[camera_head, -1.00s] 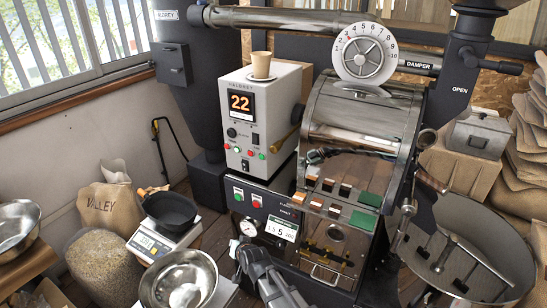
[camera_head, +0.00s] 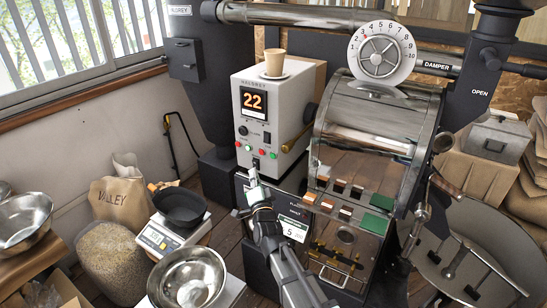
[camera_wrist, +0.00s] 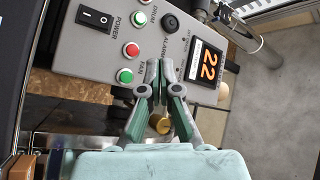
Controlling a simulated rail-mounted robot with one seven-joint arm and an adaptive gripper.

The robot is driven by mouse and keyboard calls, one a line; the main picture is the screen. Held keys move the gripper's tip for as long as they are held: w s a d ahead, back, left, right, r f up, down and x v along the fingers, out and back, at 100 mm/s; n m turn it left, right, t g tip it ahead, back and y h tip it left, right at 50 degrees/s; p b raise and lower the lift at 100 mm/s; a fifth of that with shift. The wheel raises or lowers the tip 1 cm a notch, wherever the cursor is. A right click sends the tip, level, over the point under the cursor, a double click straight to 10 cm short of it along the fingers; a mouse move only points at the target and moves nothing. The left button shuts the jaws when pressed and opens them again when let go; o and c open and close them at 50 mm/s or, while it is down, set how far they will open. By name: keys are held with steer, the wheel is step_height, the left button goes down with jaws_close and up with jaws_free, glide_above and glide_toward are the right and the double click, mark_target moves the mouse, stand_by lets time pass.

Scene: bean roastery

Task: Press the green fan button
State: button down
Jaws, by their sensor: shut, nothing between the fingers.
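The green fan button (camera_wrist: 125,75) is a small round button beside the FAN label on the grey control box (camera_wrist: 85,55), in the wrist view. A red button (camera_wrist: 131,49) lies beside it, and another green button (camera_wrist: 138,18) sits by the DRUM label. My gripper (camera_wrist: 166,77) is shut and empty. In the wrist view its tips are a little to the right of the fan button and appear apart from it. In the head view my gripper (camera_head: 253,176) is in front of the lower part of the control box (camera_head: 300,95); its depth gap is unclear.
A black power switch (camera_wrist: 94,18), a black alarm knob (camera_wrist: 170,22) and a lit display (camera_wrist: 208,64) share the panel. A cup (camera_head: 275,63) stands on the box. A scale (camera_head: 160,237) with a black bowl and a steel bowl (camera_head: 188,280) are at lower left.

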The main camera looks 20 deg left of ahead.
mark_target(273, 156)
steer(key=shift+w+d+f+b, duration=0.15)
steer(key=shift+w+d, duration=0.2)
steer(key=shift+w, duration=1.1)
steer(key=shift+w+d+r+b, duration=0.15)
steer(key=shift+w+d, duration=0.15)
steer(key=shift+w, duration=1.1)
steer(key=shift+w+d+f+b, duration=0.15)
steer(key=shift+w+d, duration=0.2)
steer(key=shift+w, duration=1.1)
steer(key=shift+w+d+b, duration=0.2)
steer(key=shift+w+b, duration=0.6)
steer(key=shift+b, duration=0.1)
steer(key=shift+s, duration=0.1)
steer(key=shift+s+a+b, duration=0.15)
steer(key=shift+s+b, duration=0.45)
steer(key=shift+s, duration=0.1)
steer(key=shift+s, duration=0.15)
